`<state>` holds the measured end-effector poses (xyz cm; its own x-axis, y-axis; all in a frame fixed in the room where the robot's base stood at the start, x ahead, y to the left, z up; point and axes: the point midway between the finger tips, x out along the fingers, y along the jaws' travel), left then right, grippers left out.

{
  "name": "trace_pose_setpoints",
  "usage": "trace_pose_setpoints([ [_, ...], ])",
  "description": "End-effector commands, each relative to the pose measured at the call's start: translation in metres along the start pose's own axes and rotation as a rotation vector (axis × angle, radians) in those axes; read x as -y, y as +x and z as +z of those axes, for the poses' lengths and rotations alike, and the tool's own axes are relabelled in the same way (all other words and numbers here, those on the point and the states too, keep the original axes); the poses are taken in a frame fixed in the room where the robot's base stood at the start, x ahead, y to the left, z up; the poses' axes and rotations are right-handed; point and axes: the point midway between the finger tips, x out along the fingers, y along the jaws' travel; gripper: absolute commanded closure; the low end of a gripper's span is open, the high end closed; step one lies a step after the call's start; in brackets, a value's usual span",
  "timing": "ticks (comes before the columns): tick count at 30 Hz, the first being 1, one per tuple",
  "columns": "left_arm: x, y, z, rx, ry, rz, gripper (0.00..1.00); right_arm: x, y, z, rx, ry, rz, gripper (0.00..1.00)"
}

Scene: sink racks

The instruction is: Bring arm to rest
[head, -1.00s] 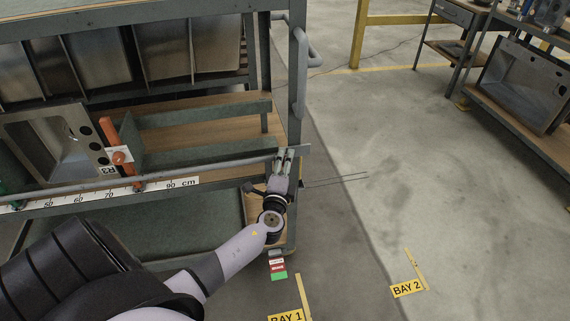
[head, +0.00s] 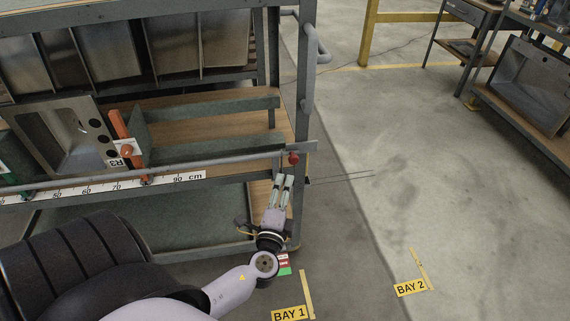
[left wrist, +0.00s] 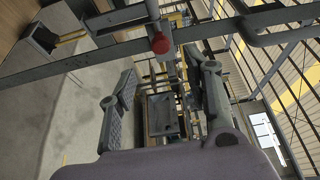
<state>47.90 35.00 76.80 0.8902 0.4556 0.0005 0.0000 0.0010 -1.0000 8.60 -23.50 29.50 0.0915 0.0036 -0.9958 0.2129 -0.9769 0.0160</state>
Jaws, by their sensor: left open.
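My left gripper (head: 283,181) is open and empty, just in front of the rack's front rail (head: 230,158) near its right end. In the left wrist view its two fingers (left wrist: 162,88) stand apart with nothing between them. A red knob (head: 293,158) on the rail is just beyond the fingertips; it also shows in the left wrist view (left wrist: 160,43), apart from the fingers. My left arm reaches in from the bottom left. My right gripper is not in view.
The rack holds a steel sink (head: 62,135) and an orange lever (head: 121,130). A cm scale (head: 100,190) runs along the front. Thin rods (head: 345,178) stick out right of the rack. Open floor (head: 400,200) lies to the right; another sink rack (head: 515,115) stands beyond.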

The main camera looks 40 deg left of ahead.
Motion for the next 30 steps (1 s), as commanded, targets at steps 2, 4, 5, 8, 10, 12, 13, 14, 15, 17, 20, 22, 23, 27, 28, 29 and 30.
trace_pose_setpoints([
  [2,0.0,0.0,0.0,0.0,0.0,0.0,0.54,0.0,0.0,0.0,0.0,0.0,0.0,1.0],
  [4,0.0,0.0,0.0,0.0,0.0,0.001,0.54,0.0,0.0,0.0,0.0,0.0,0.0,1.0],
  [5,0.0,0.0,0.0,0.0,0.0,0.001,0.54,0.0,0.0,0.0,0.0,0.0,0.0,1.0],
  [8,0.0,0.0,0.0,0.0,0.0,0.001,0.54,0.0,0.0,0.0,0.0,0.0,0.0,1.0],
  [10,0.0,0.0,0.0,0.0,0.0,0.001,0.54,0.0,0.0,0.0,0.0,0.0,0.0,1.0],
  [12,-0.001,0.0,0.0,0.0,0.0,0.002,0.54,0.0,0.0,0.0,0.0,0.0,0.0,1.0],
  [13,-0.002,0.0,0.0,0.0,-0.001,0.006,0.54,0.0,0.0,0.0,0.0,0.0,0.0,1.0],
  [14,-0.005,0.0,0.0,0.0,-0.002,0.014,0.54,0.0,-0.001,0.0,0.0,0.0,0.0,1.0],
  [15,-0.013,-0.001,0.001,0.0,-0.006,0.034,0.54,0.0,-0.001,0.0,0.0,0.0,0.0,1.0],
  [17,-0.032,-0.002,0.002,0.0,-0.016,0.085,0.54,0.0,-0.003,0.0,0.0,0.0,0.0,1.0],
  [20,-0.086,-0.013,0.006,0.007,-0.048,0.23,0.54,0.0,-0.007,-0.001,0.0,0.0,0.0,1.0],
  [22,-0.134,-0.028,0.01,0.018,-0.085,0.363,0.54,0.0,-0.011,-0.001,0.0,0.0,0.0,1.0],
  [23,-0.156,-0.037,0.012,0.026,-0.104,0.424,0.54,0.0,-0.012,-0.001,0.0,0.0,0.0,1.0],
  [27,-0.249,-0.091,0.022,0.074,-0.206,0.695,0.54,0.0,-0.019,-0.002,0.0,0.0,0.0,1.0],
  [28,-0.267,-0.106,0.025,0.089,-0.23,0.752,0.54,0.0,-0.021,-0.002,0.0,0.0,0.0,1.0],
  [29,-0.284,-0.121,0.028,0.105,-0.257,0.807,0.54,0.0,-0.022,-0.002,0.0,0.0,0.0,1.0],
  [30,-0.305,-0.143,0.031,0.132,-0.294,0.879,0.54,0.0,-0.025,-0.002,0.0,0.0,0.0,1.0],
])
